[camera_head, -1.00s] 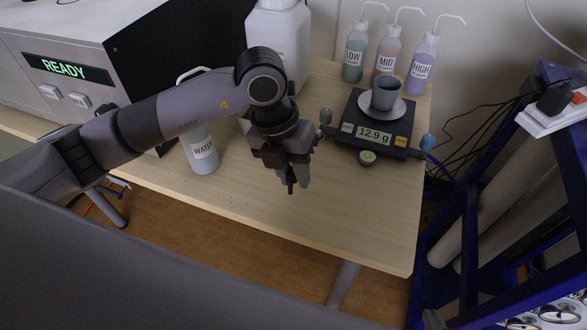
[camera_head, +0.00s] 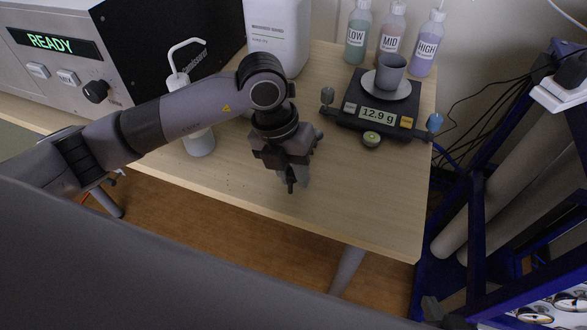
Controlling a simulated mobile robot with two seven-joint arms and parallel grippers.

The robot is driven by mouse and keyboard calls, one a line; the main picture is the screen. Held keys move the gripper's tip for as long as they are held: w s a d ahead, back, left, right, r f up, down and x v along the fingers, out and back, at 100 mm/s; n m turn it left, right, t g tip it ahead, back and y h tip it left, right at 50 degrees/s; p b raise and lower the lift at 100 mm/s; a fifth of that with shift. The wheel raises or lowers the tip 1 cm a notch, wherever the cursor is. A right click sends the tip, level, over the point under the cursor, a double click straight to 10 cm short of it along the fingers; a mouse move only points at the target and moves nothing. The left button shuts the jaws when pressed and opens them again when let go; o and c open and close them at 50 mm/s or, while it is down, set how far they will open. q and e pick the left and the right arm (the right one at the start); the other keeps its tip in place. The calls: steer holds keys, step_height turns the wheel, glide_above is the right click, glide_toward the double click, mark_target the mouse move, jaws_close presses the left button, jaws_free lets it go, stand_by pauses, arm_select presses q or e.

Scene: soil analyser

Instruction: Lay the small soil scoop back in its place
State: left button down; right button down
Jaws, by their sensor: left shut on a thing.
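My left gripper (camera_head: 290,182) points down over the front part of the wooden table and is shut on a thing. I take this to be the small soil scoop, but the fingers and wrist hide nearly all of it and its bowl cannot be made out. I cannot make out the scoop's place in this view.
A scale (camera_head: 372,112) reading 12.9 g bears a grey cup (camera_head: 390,72) on a white dish. The table (camera_head: 350,200) is clear at front right. A blue frame (camera_head: 475,220) stands right.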

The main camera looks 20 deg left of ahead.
arm_select(q)
steer(key=shift+f+b, duration=0.5)
steer(key=shift+f, duration=0.1)
steer(key=c, duration=0.9)
jaws_free()
steer(key=shift+o, duration=0.2)
steer(key=v, duration=0.7)
steer(key=shift+r+p, duration=0.1)
steer(key=shift+p, duration=0.2)
